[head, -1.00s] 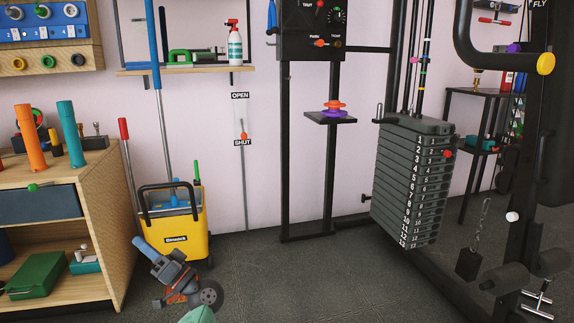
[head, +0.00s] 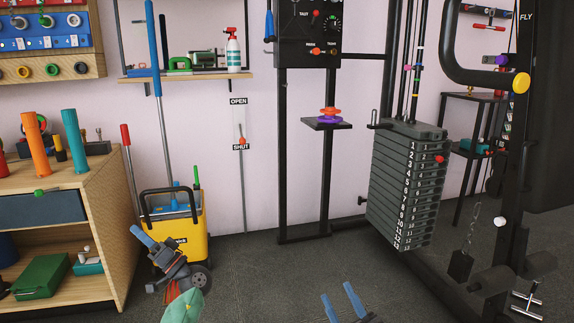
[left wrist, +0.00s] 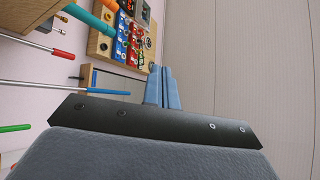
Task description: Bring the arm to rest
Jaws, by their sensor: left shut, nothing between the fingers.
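My left gripper (head: 143,236) is low at the left in the head view, in front of the yellow bucket (head: 194,240). Its blue fingers also show in the left wrist view (left wrist: 163,88), close together with nothing between them. My right gripper (head: 341,302) shows at the bottom centre of the head view, its two blue fingers apart and nothing seen between them. The weight stack (head: 404,190) stands at the right, with a red pin (head: 440,160) near its top, around the second plate.
A wooden cabinet (head: 110,215) with tubes on top and a blue drawer stands at the left. A small shelf (head: 326,124) on the black frame holds an orange and purple piece. The machine's black arm and chain are at the right. The middle floor (head: 270,280) is mostly clear.

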